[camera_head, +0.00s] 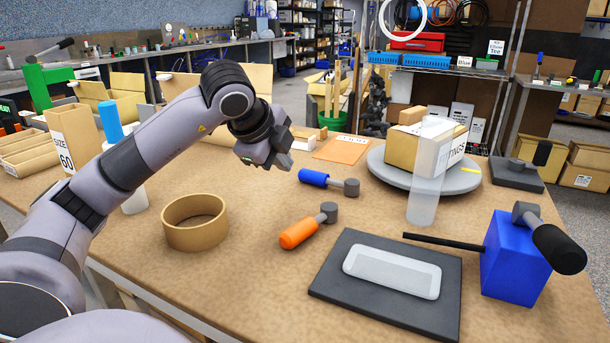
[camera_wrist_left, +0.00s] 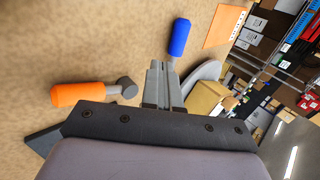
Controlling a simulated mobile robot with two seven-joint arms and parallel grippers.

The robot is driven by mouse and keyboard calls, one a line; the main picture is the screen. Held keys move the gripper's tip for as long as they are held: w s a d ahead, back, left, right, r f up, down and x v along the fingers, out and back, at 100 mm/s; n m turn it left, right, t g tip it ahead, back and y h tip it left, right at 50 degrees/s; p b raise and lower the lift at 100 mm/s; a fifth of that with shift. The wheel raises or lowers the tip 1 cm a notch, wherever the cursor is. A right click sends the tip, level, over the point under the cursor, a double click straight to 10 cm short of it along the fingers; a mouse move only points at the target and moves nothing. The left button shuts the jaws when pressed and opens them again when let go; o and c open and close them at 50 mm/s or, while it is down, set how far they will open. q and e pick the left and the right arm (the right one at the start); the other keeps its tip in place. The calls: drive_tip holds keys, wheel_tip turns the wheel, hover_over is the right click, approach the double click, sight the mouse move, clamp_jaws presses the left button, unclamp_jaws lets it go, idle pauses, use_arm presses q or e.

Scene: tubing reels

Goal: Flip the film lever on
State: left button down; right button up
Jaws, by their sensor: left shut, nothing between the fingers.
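I see no label that marks the film lever. One lever-like thing is a blue block (camera_head: 517,262) at the right, with a grey pivot and a thick black handle (camera_head: 559,248) slanting down to the right. A thin black rod (camera_head: 443,241) sticks out of its left side. Another is a dark flat base (camera_head: 515,175) at the back right with an upright black handle (camera_head: 542,152). My left gripper (camera_head: 279,158) is shut and empty above the table, left of the blue hammer and far from both; its closed fingers (camera_wrist_left: 161,84) show in the left wrist view.
A blue-handled hammer (camera_head: 314,178) and an orange-handled hammer (camera_head: 298,233) lie near my gripper. A dark mat (camera_head: 335,290) holds a pale tray. A cardboard ring (camera_head: 195,235) stands left.

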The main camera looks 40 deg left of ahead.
use_arm(q)
approach(310, 182)
drive_tip(key=f, duration=0.3)
drive_tip(key=shift+s+d+f, duration=0.15)
drive_tip(key=shift+s, duration=0.1)
drive_tip(key=shift+w+a+f+p, duration=0.15)
drive_tip(key=shift+w+p, duration=0.05)
drive_tip(key=shift+w, duration=0.35)
drive_tip(key=shift+w+a+f+p, duration=0.15)
drive_tip(key=shift+w+p, duration=0.05)
drive_tip(key=shift+w, duration=0.35)
drive_tip(key=shift+w+a+f, duration=0.15)
drive_tip(key=shift+w+f, duration=0.05)
drive_tip(key=shift+w, duration=0.3)
drive_tip(key=shift+w+a+f, duration=0.1)
drive_tip(key=shift+w+f, duration=0.05)
drive_tip(key=shift+w, duration=0.3)
